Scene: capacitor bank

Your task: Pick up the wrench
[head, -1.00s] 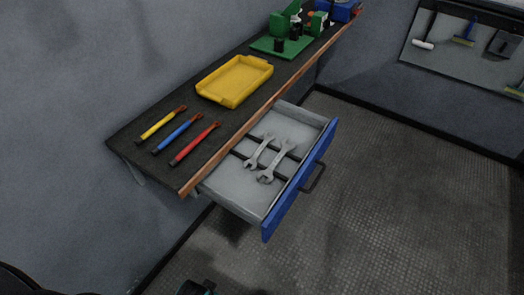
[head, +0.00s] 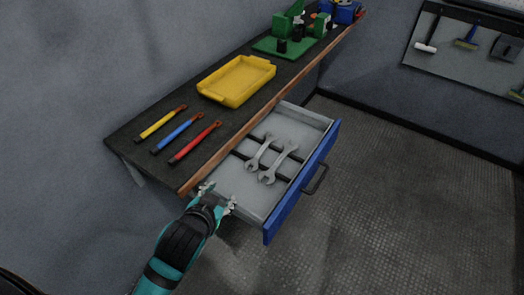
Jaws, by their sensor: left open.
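Two grey open-ended wrenches lie side by side in the open drawer (head: 245,198). The left wrench (head: 260,153) and the right wrench (head: 279,164) rest across dark strips on the drawer floor. My left gripper (head: 218,197) is open and empty at the drawer's near left corner, short of both wrenches. I cannot tell whether it touches the drawer's edge. My right gripper is not in view.
The drawer has a blue front (head: 295,195) with a dark handle (head: 317,179). On the workbench (head: 150,183) above lie yellow, blue and red-handled tools (head: 195,143), a yellow tray (head: 236,81) and a green fixture (head: 285,45). The floor at right is clear.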

